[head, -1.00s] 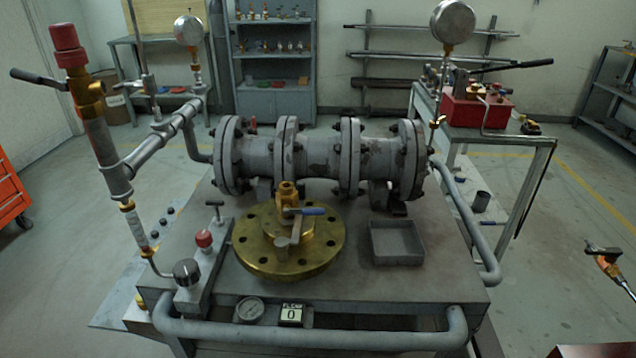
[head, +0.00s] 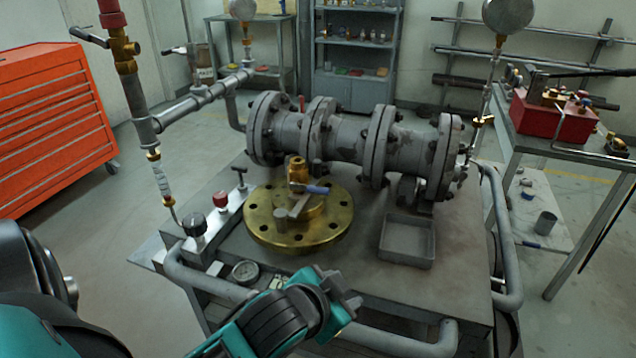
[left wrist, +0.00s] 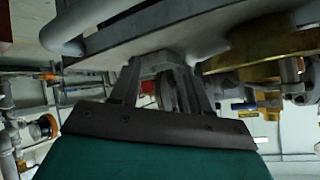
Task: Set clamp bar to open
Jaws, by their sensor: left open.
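A round brass flange (head: 262,232) lies on the grey bench. On it stand a brass fitting (head: 297,172), a short grey bar (head: 299,206) and a blue-tipped lever (head: 318,189). I cannot tell which part is the clamp bar; a small T-handle (head: 239,176) also stands on the block at left. My left gripper (head: 344,296) is in front of the bench's near edge, apart from these parts. The left wrist view shows its two fingers (left wrist: 163,88) spread and empty, with part of the brass flange (left wrist: 262,48) beyond. My right gripper is not in view.
A flanged grey pipe (head: 345,145) crosses behind the brass flange. An open grey tray (head: 406,262) sits to its right. A tubular rail (head: 400,345) and a dial gauge (head: 245,271) are at the near edge. An orange tool chest (head: 50,125) stands at left.

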